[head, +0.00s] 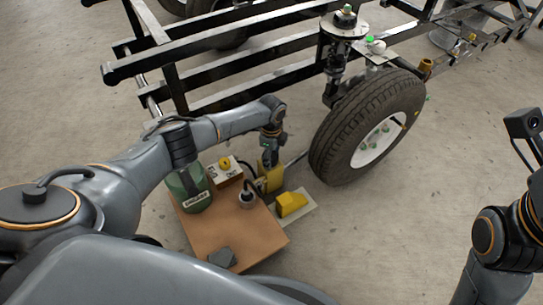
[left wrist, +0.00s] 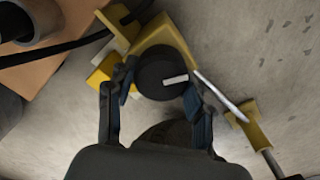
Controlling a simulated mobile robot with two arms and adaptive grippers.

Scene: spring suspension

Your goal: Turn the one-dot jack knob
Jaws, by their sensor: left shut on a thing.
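The jack knob (left wrist: 164,77) is a round black dial with a white bar on its face, in the left wrist view. It sits at the yellow jack (left wrist: 165,35). I cannot make out a dot mark on it. My left gripper (left wrist: 158,88) is shut on the knob, with one finger on each side. In the head view, my left gripper (head: 269,156) reaches down to the yellow jack (head: 272,180) at the board's edge, and the knob is hidden. My right arm shows at the right edge, but its gripper is out of the picture.
A brown board (head: 245,240) holds a green canister (head: 190,188), a white box with a yellow knob (head: 225,165) and a grey cylinder (head: 247,197). A yellow block (head: 291,203) lies beside the jack. The tyre (head: 368,125) and black frame (head: 230,45) stand close behind.

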